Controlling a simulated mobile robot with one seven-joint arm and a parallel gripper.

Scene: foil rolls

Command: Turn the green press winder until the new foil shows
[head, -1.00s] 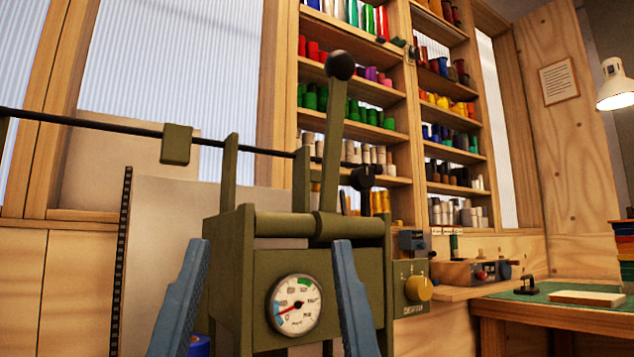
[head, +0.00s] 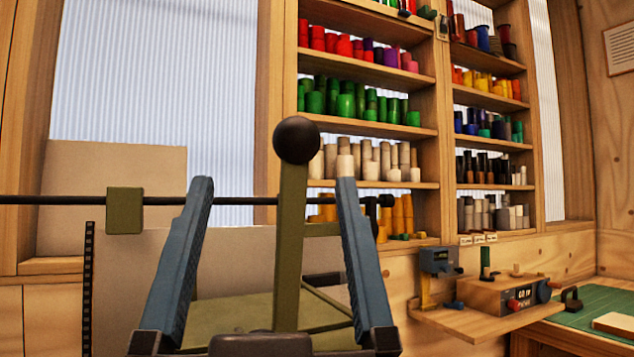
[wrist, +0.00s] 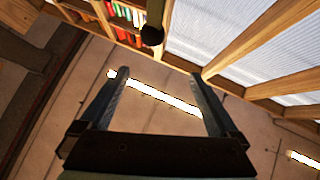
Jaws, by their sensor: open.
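The olive-green press shows in the head view as its upright lever (head: 289,250), topped by a black ball (head: 296,140), and part of its frame (head: 230,310). A black rod (head: 60,200) runs across it, carrying an olive block (head: 124,211). A small dark knob (head: 386,201) sits by the rod's right end, just right of my gripper's right finger; I cannot tell whether it is the winder. My gripper (head: 272,181) is open and empty, its blue-grey fingers appearing either side of the lever. The ball also shows beyond the fingers in the wrist view (wrist: 152,36). I see no foil strip clearly.
Shelves (head: 372,133) of coloured rolls stand behind. At right, a wooden ledge (head: 480,325) holds a small grey-blue device (head: 440,260) and a box with a red knob (head: 512,304). A green-topped bench (head: 580,320) lies beyond. A pale panel (head: 150,270) stands at left.

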